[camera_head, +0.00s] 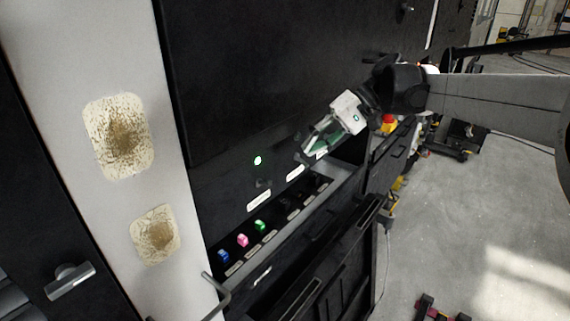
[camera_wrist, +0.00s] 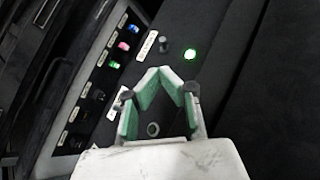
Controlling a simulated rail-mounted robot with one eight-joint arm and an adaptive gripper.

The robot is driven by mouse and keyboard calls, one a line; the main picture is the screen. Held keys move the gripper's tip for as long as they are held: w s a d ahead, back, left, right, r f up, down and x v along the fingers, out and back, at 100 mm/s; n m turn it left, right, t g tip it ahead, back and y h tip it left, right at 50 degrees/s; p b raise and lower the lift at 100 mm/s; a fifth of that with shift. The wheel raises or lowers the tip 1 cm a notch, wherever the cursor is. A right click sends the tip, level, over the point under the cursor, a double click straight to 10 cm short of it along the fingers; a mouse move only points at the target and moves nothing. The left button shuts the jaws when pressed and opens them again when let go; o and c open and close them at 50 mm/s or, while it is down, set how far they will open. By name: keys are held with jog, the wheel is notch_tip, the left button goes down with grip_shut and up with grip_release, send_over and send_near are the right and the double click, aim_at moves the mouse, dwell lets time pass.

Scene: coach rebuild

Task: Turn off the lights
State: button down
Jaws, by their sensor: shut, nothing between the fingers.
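A round green light (camera_head: 257,160) glows on the black upright panel; it also shows in the wrist view (camera_wrist: 190,53). A small dark knob (camera_head: 263,183) sits just below it in the head view; the wrist view shows the knob (camera_wrist: 163,42) beside a white label (camera_wrist: 147,45). My gripper (camera_head: 303,155) is shut and empty in front of the panel, to the right of the light in the head view. Its green-lined fingers (camera_wrist: 160,70) meet at the tips in the wrist view, pointing towards the knob and light, apparently apart from both.
Below the panel, a ledge holds blue (camera_head: 223,257), pink (camera_head: 243,240) and green (camera_head: 260,226) switches, with dark ones further right. A metal rail (camera_head: 330,196) edges it. A red emergency button (camera_head: 389,123) is near my arm. Open floor (camera_head: 470,220) lies right.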

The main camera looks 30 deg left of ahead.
aim_at(265, 182)
jog(key=shift+a, duration=0.5)
jog(key=shift+s, duration=0.1)
jog(key=p+x, duration=0.1)
jog(key=x, duration=0.9)
